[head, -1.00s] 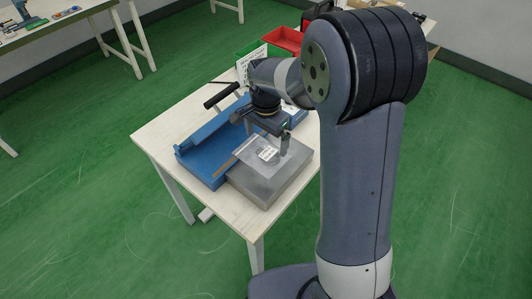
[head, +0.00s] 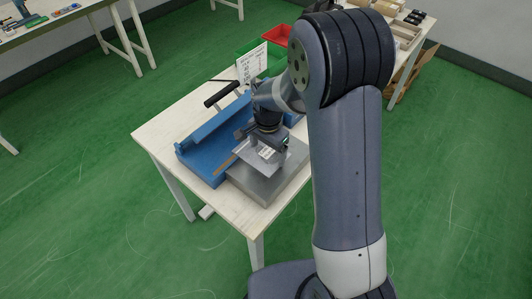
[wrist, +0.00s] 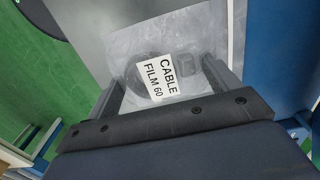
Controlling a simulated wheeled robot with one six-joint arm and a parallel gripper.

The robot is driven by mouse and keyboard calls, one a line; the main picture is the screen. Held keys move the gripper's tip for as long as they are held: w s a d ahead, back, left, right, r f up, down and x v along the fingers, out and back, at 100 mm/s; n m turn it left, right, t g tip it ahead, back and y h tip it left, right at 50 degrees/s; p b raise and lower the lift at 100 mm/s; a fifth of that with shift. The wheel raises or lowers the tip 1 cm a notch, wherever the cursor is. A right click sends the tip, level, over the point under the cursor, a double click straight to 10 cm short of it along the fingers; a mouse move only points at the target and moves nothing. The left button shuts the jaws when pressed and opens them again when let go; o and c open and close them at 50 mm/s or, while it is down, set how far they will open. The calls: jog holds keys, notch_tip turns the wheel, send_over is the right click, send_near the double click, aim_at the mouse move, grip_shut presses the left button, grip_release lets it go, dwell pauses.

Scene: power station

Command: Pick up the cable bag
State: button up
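The cable bag (head: 257,161) is a clear plastic bag with a white label and dark contents. It lies on a flat grey box on the table. In the wrist view the bag (wrist: 140,48) shows its label "CABLE FILM 60", with dark lumps behind the plastic. My gripper (head: 268,146) is low over the bag and partly hides it in the head view. In the wrist view my gripper (wrist: 168,85) has its fingers wide apart, one on each side of the label. Contact between the fingers and the bag cannot be told.
The grey box (head: 262,190) stands beside a blue tool with a black handle (head: 222,94) on the white table (head: 165,125). A white sign (head: 251,66), a green bin and a red bin (head: 275,36) stand behind. Green floor is open to the left.

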jog(key=c, duration=0.7)
